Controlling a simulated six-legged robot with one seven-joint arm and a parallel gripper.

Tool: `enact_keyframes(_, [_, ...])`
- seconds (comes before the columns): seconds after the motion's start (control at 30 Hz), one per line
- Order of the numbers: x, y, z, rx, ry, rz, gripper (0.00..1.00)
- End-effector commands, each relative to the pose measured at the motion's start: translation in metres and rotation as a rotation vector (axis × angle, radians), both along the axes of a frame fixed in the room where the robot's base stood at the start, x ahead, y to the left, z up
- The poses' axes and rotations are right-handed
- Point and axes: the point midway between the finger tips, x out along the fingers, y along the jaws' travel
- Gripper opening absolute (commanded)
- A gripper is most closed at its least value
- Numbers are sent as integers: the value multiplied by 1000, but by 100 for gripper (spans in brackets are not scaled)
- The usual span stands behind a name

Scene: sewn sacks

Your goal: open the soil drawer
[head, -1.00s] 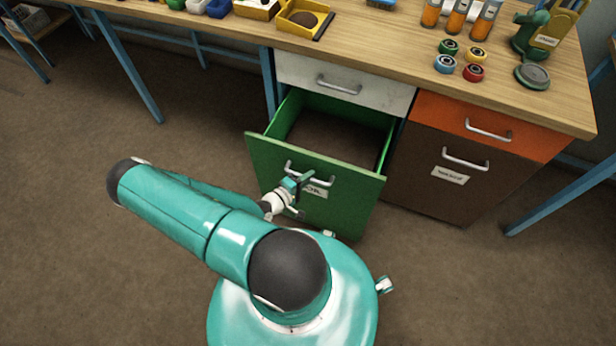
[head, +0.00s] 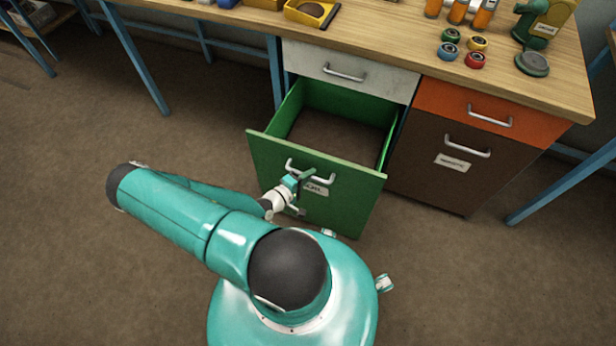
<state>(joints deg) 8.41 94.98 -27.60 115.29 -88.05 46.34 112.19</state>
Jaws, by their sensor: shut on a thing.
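The soil drawer (head: 340,208) is the green drawer in the middle of the head view, with a metal bar handle (head: 322,177) and a partly covered white label on its front. It stands pulled out from the cabinet, and its dark brown inside (head: 335,138) shows. My gripper (head: 297,182) is at the left part of the handle and is shut on it. The gripper's fingers hide part of the handle and the label.
A white drawer (head: 310,62) above and the orange drawer (head: 445,100) and brown door (head: 425,160) to the right are shut. The wooden bench top (head: 400,38) holds coloured rolls and orange tubes. Blue table legs (head: 135,60) stand left. The floor (head: 70,200) is clear.

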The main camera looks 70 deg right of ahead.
Motion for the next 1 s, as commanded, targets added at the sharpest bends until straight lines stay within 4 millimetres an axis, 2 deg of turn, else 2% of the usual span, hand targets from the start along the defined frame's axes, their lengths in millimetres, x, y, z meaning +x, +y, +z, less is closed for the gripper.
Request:
enact_keyframes(0.23, [3,-2,1,-4,-2,6,0])
enact_keyframes(0.27, [3,-2,1,-4,-2,6,20])
enact_keyframes(0.33, [3,-1,1,-3,-3,5,34])
enact_keyframes(0.37, [2,-1,1,-3,-2,5,36])
enact_keyframes(0.63, [2,2,0,-1,-1,2,36])
enact_keyframes(0.77, [6,10,2,-2,-2,2,36])
enact_keyframes(1.0, [27,49,10,0,-2,5,36])
